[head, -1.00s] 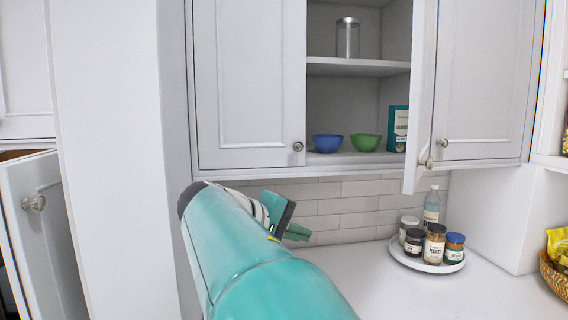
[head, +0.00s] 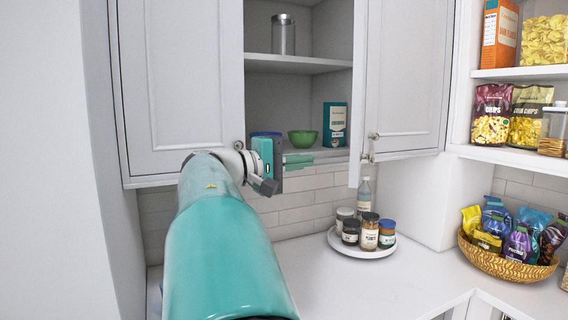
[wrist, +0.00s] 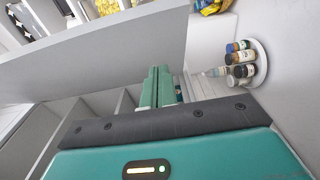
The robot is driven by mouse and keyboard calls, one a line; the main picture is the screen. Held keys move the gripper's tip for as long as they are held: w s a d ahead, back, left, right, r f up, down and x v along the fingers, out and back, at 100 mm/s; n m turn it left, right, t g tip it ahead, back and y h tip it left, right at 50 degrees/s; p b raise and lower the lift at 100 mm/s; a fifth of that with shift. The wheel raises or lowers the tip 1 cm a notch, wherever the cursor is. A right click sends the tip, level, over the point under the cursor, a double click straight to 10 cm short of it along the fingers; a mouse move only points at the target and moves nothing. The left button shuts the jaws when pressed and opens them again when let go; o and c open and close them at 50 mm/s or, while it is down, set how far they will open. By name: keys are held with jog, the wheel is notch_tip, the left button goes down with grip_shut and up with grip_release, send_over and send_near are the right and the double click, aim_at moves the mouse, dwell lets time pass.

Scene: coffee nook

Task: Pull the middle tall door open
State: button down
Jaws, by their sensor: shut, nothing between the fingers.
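The middle tall door (head: 358,100) of the wall cabinet stands swung out, nearly edge-on, at the right side of the open compartment. Its knob (head: 367,156) is on the face turned right. My gripper (head: 302,160) is shut and empty, in front of the compartment's lower edge, left of the door and apart from it in the picture. In the wrist view my shut green fingers (wrist: 158,86) point forward beside a large pale panel (wrist: 100,58), which looks like the door's inner face. I cannot tell whether they touch it.
Closed doors stand left (head: 180,90) and right (head: 408,75) of the opening. A green bowl (head: 303,139), a teal box (head: 335,124) and a jar (head: 283,35) are inside. Below, a round tray (head: 345,246) holds jars and a bottle. A snack basket (head: 510,269) is right.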

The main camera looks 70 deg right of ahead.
jog(key=s+d, duration=0.4)
jog(key=s, duration=0.2)
jog(key=shift+s, duration=0.35)
jog(key=shift+d, duration=0.1)
